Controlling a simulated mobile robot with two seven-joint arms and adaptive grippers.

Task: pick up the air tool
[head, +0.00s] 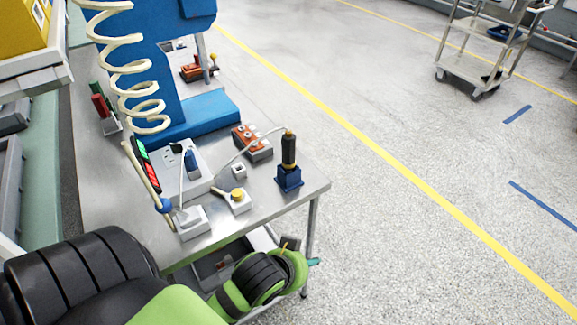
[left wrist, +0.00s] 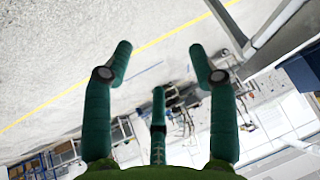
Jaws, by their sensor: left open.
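A cream coiled hose (head: 135,75) hangs down at the upper left in the head view. Below it a thin cream stem with a blue ball end (head: 163,205) slants over the bench; I cannot tell whether this is the air tool. A dark, brass-topped handle (head: 289,150) stands upright in a blue holder (head: 289,178) near the bench's right edge, with a pale cord at it. My left gripper (head: 313,262) is beside the bench's front right corner, mostly hidden behind its wrist. In the left wrist view its teal fingers (left wrist: 160,62) are spread, with nothing between them.
Open floor lies to the right. A cart (head: 480,65) stands far off.

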